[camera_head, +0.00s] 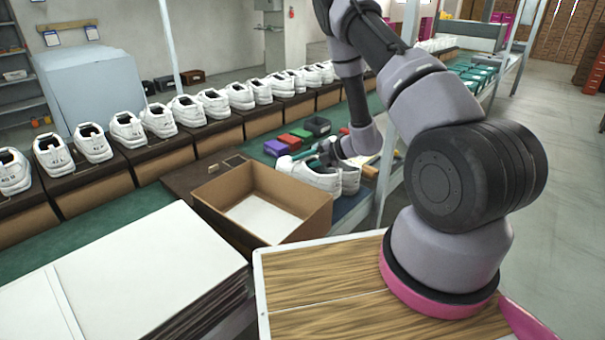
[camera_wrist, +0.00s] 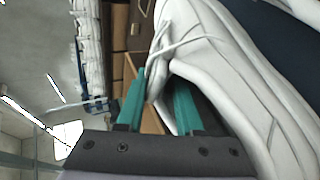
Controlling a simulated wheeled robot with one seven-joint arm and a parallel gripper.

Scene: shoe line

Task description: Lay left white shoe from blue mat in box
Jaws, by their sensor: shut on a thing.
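The left white shoe (camera_head: 308,177) is beside the right rim of the open brown box (camera_head: 292,228), toe toward the box. My gripper (camera_head: 312,153) is at its top opening, with teal fingers. In the wrist view the gripper (camera_wrist: 160,82) is shut on the upper edge of a white shoe (camera_wrist: 245,95), which fills the right side. A second white shoe (camera_head: 351,178) is just right of the first. A strip of blue mat (camera_head: 348,206) shows below the shoes. I cannot tell whether the held shoe touches the mat. The box holds only a white lining.
White shoes on dark boxes (camera_head: 155,160) line the green conveyor behind. Purple (camera_head: 276,148), green and red small boxes and a dark bin (camera_head: 317,126) lie behind the shoes. A stack of white sheets (camera_head: 140,275) is at front left. A metal post stands right of the mat.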

